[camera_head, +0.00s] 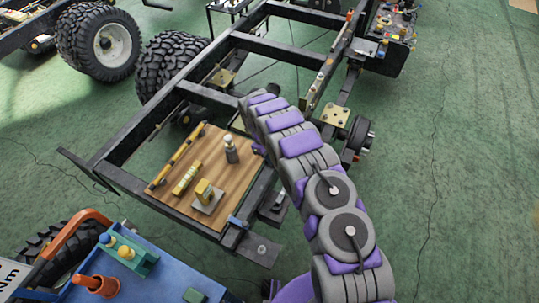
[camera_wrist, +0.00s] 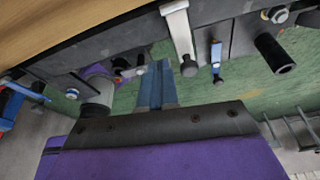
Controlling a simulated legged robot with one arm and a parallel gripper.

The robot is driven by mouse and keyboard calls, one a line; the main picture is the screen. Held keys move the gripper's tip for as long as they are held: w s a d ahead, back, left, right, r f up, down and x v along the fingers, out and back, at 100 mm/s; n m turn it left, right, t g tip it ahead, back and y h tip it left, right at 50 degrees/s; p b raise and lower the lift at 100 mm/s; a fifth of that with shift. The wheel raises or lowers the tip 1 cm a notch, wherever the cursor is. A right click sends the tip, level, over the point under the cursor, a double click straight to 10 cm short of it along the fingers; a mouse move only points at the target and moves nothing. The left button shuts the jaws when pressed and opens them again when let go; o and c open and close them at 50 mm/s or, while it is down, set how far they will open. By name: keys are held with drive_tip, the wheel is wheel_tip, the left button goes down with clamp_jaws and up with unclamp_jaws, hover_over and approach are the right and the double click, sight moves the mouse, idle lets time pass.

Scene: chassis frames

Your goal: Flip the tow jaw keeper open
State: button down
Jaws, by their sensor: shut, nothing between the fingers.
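In the wrist view, my gripper (camera_wrist: 155,88) is shut and empty, its blue fingers together under the dark edge of the frame. Right of the fingertips a pale lever (camera_wrist: 179,35) with a dark round end hangs from the frame. Beside it is a small blue tab (camera_wrist: 216,54) with a bolt, and further right a black cylinder (camera_wrist: 274,53). I cannot tell for sure which of these is the tow jaw keeper. The fingers look apart from the lever. In the head view my arm hides the gripper.
A wooden board (camera_head: 228,180) lies on the chassis frame (camera_head: 118,176) with several small parts on it. A dark plate (camera_head: 258,250) juts from the frame's near corner. A blue cart (camera_head: 150,285) stands at lower left. Green floor (camera_head: 470,200) at right is clear.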

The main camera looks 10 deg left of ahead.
sight(273, 172)
drive_tip(key=x, duration=0.5)
drive_tip(key=shift+s+d+f+b, duration=0.1)
drive_tip(key=shift+f+b, duration=0.2)
drive_tip(key=shift+f, duration=0.05)
drive_tip(key=shift+s+d+f, duration=0.1)
drive_tip(key=shift+s+d, duration=0.35)
drive_tip(key=shift+d, duration=0.4)
drive_tip(key=shift+s+d+f, duration=0.1)
drive_tip(key=shift+s+d, duration=0.35)
drive_tip(key=shift+d, duration=0.4)
drive_tip(key=shift+w+b, duration=0.1)
drive_tip(key=shift+b, duration=0.2)
drive_tip(key=shift+d+b, duration=0.25)
drive_tip(key=shift+b, duration=0.05)
